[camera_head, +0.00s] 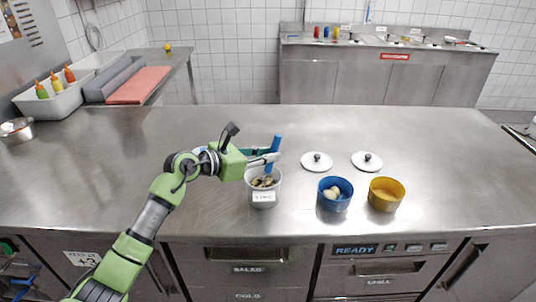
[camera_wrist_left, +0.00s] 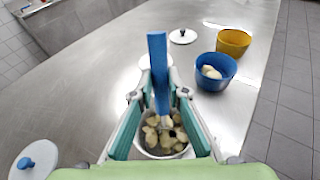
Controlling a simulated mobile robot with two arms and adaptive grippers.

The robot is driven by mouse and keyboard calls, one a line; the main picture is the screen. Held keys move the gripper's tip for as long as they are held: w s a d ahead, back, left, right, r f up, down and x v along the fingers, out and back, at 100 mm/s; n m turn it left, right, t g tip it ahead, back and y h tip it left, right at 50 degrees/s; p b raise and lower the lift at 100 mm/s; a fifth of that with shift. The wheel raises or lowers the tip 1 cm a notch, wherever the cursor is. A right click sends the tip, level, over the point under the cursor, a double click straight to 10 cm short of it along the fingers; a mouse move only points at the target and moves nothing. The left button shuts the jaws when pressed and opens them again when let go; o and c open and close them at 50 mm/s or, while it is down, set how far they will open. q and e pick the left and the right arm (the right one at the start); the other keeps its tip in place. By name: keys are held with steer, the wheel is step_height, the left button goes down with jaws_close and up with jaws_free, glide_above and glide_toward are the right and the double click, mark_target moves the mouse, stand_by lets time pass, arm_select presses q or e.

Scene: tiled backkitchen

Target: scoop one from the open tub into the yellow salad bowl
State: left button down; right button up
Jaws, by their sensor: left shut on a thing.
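The open tub (camera_head: 264,199) is white with a label and holds pale and dark pieces; in the left wrist view its rim (camera_wrist_left: 139,151) shows below my fingers. My left gripper (camera_head: 270,157) is shut on the blue handle of a scoop (camera_head: 276,143), which stands nearly upright over the tub. The handle also shows between the fingers in the left wrist view (camera_wrist_left: 158,65). The scoop's lower end is down at the pieces, partly hidden. The yellow salad bowl (camera_head: 386,195) stands to the right, and its inside looks empty. My right gripper is not in view.
A blue bowl (camera_head: 334,203) with pale pieces stands between the tub and the yellow bowl. Two white lids with dark knobs (camera_head: 317,161) (camera_head: 367,161) lie behind the bowls. A lid with a blue knob (camera_wrist_left: 35,163) lies left of the tub.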

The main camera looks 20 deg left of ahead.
arm_select(q)
steer(key=shift+s+f, duration=0.1)
steer(key=shift+f, duration=0.25)
stand_by(0.7)
step_height(320, 180, up, 13)
steer(key=p, duration=0.9)
steer(key=shift+f, duration=0.15)
stand_by(0.4)
